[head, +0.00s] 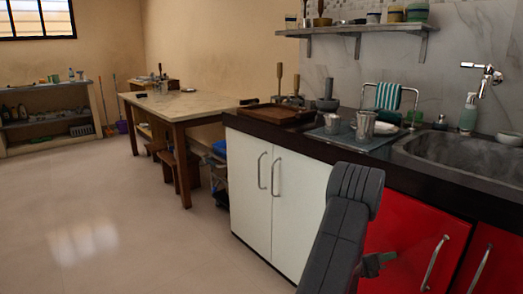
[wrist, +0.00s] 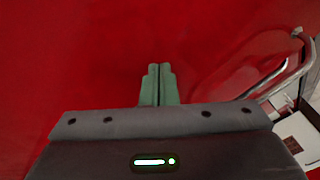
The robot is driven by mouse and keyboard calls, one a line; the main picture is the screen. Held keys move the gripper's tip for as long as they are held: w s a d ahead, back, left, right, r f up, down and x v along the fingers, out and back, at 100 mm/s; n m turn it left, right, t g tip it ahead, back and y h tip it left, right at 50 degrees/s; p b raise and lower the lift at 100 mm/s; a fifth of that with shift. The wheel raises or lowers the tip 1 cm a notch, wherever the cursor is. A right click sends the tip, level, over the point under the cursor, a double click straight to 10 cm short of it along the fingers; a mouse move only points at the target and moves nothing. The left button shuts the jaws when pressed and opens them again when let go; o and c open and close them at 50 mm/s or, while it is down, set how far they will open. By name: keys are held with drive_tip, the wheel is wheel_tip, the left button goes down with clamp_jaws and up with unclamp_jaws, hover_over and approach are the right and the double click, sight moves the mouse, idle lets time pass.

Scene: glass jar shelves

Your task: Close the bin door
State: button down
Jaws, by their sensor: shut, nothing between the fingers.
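A glossy red cabinet door (head: 412,222) with a curved metal handle (head: 434,262) is under the counter at the right in the head view. A second red door (head: 497,262) with its own handle is beside it. I cannot tell for sure which door is the bin door. My gripper (head: 384,261) is low in front of the first red door, partly hidden by my arm. In the wrist view, my gripper's green fingers (wrist: 159,72) are together and empty, pointing at a red surface (wrist: 100,50) that fills most of the view. Contact is unclear.
White cabinet doors (head: 283,200) stand left of the red ones. The dark counter (head: 395,150) has a sink (head: 465,155) and metal cups (head: 364,125). A wooden table (head: 180,105) is farther back. The floor (head: 90,230) at left is clear. Metal handles (wrist: 284,82) show at right in the wrist view.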

drive_tip(key=shift+x, duration=1.45)
drive_tip(key=shift+a, duration=0.15)
drive_tip(key=v, duration=0.4)
drive_tip(key=shift+s+a, duration=0.15)
drive_tip(key=shift+a, duration=0.2)
drive_tip(key=p+v, duration=0.2)
drive_tip(key=v, duration=1.1)
drive_tip(key=shift+s+a+p, duration=0.2)
drive_tip(key=shift+a+p, duration=0.15)
drive_tip(key=shift+a, duration=0.05)
drive_tip(key=b+x, duration=0.3)
drive_tip(key=x, duration=1.1)
drive_tip(key=shift+w+d, duration=0.15)
drive_tip(key=shift+d, duration=0.05)
